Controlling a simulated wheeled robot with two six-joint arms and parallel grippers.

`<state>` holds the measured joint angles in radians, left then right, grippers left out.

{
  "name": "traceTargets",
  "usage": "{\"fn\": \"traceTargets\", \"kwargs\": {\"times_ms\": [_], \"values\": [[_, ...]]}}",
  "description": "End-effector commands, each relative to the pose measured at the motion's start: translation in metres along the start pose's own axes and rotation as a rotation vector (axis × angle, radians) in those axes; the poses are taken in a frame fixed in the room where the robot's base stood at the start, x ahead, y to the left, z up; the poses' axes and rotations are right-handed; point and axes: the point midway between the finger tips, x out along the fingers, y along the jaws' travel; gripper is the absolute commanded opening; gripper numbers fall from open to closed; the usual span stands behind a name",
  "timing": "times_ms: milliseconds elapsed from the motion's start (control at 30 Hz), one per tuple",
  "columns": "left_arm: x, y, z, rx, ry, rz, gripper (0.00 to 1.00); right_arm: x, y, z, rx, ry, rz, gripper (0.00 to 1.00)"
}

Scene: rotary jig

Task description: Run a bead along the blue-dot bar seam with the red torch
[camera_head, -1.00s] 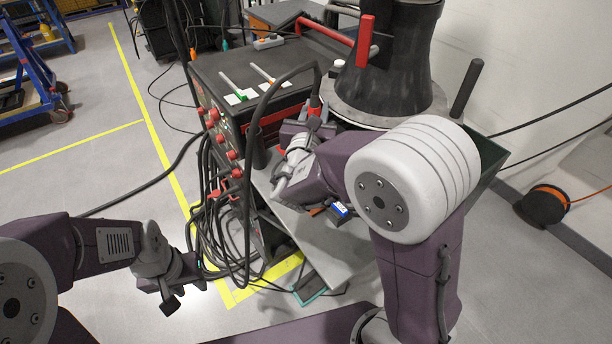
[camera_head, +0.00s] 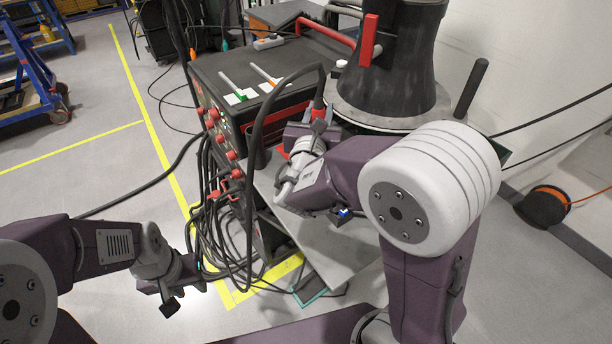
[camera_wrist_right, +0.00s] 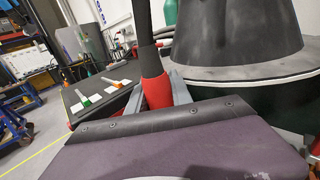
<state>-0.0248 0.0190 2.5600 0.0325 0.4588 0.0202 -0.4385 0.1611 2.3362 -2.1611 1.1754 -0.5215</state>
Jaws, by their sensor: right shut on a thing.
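The red torch (camera_head: 319,108), with a thick black cable, is in my right gripper (camera_head: 312,128) beside the black machine. The right wrist view shows its red body (camera_wrist_right: 157,92) upright between the two grey fingers, which are shut on it. The torch's lower end is hidden. My left gripper (camera_head: 185,296) is low at the left, apart from everything; its jaws look spread and empty. I cannot make out a blue-dot bar or its seam in either view.
A black machine (camera_head: 222,68) with red knobs carries a green-marked stick (camera_head: 232,86) and an orange-marked stick (camera_head: 264,74) on white plates. A large black cone (camera_head: 395,65) stands behind my right arm, near a red bar (camera_head: 368,40). Loose cables (camera_head: 222,235) hang at the machine's front.

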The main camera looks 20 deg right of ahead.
Motion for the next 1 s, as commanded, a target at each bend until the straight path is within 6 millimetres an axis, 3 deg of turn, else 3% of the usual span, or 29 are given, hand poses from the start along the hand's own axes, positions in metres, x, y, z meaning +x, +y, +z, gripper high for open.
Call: {"fn": "traceTargets", "kwargs": {"times_ms": [1000], "values": [[0.0059, -0.0001, 0.0006, 0.000, 0.000, 0.000, 0.36, -0.0105, -0.0114, 0.0007, 0.001, -0.003, -0.003, 0.00]]}}
